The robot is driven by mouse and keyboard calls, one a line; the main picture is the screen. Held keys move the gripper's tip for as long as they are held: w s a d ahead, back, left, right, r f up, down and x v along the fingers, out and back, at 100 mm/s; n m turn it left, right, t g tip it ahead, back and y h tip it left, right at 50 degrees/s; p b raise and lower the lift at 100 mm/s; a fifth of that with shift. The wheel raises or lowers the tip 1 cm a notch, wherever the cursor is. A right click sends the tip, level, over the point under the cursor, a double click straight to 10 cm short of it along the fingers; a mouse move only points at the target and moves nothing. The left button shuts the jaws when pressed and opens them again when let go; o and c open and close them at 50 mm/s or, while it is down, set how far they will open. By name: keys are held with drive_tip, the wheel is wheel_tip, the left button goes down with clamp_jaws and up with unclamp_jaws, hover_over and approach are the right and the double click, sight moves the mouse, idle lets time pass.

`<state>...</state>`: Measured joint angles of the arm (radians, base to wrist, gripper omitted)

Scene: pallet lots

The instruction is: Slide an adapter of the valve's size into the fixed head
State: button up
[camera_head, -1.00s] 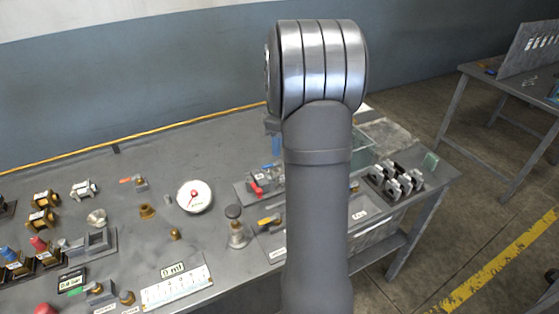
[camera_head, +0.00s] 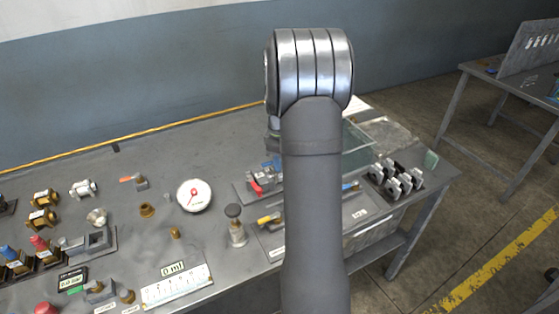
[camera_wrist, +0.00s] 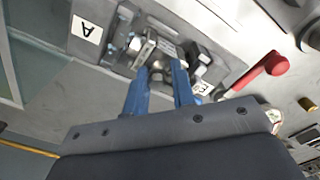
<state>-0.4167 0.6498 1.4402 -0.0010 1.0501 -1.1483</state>
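My gripper (camera_wrist: 162,70) has two blue fingers pointing down at a dark plate with metal fittings. A shiny metal fitting (camera_wrist: 157,64) sits between the fingertips; I cannot tell whether they press on it. A valve with a red lever (camera_wrist: 268,70) is right of the fingers; its lever also shows in the head view (camera_head: 256,186). In the head view my arm hides most of the gripper. I cannot tell which part is the fixed head. Brass fittings (camera_head: 147,210) stand loose on the table, and their sizes are not readable.
A clear box (camera_head: 358,150) stands behind my arm, with a rack of grey clamps (camera_head: 395,180) to its right.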

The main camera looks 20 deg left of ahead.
clamp_jaws()
drive_tip(key=o, duration=0.6)
unclamp_jaws()
wheel_tip(320, 180, up, 18)
drive_tip(key=shift+f, duration=0.25)
